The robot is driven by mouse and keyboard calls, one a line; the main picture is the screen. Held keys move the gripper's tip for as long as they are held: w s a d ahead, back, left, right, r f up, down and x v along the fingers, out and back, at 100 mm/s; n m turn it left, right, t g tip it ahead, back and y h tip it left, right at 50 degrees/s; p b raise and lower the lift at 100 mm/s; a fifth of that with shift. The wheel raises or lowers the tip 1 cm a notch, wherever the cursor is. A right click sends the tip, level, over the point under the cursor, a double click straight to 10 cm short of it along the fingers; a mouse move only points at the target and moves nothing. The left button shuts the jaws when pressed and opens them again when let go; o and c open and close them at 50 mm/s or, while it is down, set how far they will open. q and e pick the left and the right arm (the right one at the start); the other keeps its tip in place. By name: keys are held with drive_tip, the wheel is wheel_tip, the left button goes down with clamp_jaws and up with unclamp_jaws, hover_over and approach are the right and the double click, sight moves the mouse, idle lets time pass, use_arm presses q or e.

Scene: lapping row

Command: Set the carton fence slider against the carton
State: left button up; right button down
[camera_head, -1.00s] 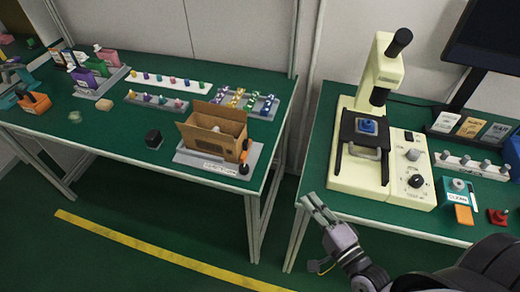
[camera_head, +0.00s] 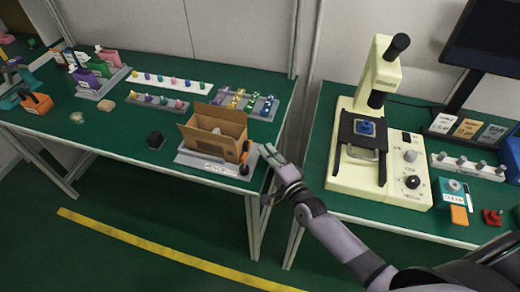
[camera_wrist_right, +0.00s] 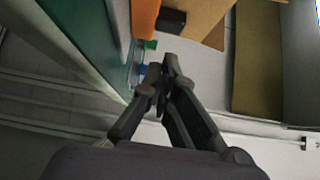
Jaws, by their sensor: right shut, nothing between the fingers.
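The open brown carton (camera_head: 214,124) stands on a grey fixture plate (camera_head: 190,158) near the front right corner of the left table. The carton fence slider, an orange piece (camera_head: 245,152) with a black knob (camera_head: 244,169), is at the carton's right side; I cannot tell whether they touch. My right gripper (camera_head: 267,151) is shut and empty, just right of the slider. In the right wrist view the shut fingertips (camera_wrist_right: 166,68) are apart from the orange piece (camera_wrist_right: 145,18) and the black knob (camera_wrist_right: 172,20), with cardboard (camera_wrist_right: 204,16) beside them. My left gripper is not in view.
Behind the carton are trays with coloured pegs (camera_head: 248,104). A black block (camera_head: 155,140) stands to its left. A gap separates this table from the right table, which holds a cream microscope (camera_head: 385,75).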

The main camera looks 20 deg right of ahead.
sight(246, 149)
drive_tip(key=shift+w+a+r, duration=0.1)
drive_tip(key=shift+w+a, duration=0.2)
drive_tip(key=shift+a, duration=0.25)
drive_tip(key=shift+w+a, duration=0.3)
drive_tip(key=shift+a, duration=0.2)
drive_tip(key=shift+w+a, duration=0.4)
drive_tip(key=shift+a, duration=0.2)
